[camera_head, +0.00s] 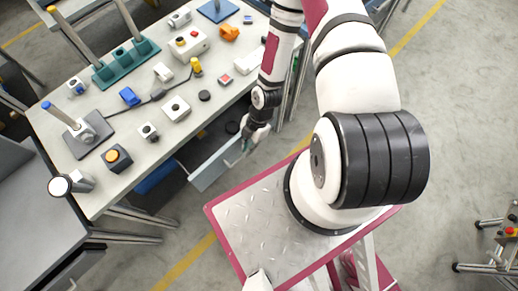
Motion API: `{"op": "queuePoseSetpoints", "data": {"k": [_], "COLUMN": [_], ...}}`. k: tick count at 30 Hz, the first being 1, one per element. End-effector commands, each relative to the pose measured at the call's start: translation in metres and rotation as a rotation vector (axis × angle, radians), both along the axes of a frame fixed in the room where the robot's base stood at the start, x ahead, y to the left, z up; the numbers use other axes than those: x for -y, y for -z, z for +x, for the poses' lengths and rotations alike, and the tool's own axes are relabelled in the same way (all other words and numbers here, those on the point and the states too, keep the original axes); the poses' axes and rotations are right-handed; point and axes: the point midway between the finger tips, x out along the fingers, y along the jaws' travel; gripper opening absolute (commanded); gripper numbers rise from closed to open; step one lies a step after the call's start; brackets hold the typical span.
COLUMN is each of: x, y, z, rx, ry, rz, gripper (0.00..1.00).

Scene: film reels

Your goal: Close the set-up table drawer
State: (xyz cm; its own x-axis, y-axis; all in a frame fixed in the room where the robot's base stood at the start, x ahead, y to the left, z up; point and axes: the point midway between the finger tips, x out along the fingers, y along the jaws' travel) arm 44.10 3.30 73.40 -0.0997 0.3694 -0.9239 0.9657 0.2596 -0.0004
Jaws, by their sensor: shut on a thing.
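The set-up table (119,178) is a long pale bench on the left with many small parts on it. Its drawer (212,168) is a light grey box below the table's front edge, pulled out towards my base. Some dark items lie inside it, too small to tell. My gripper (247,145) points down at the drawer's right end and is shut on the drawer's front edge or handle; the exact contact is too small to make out.
On the table stand a teal block with posts (125,62), white blocks and a yellow-topped piece (196,66). A blue bin (158,178) is beneath the table. A grey cabinet (35,215) stands at lower left. Open floor (455,130) lies at right.

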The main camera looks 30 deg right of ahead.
Motion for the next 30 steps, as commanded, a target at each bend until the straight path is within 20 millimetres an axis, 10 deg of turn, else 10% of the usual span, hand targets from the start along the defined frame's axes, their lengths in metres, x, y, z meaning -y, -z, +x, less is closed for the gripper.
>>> {"op": "queuePoseSetpoints", "data": {"k": [12, 30], "x": [-0.021, -0.026], "y": [0.002, 0.000], "z": [0.084, 0.103], "rx": [0.004, 0.008], "ry": [0.001, 0.002], "rz": [-0.001, 0.000], "gripper": [0.00, 0.00]}}
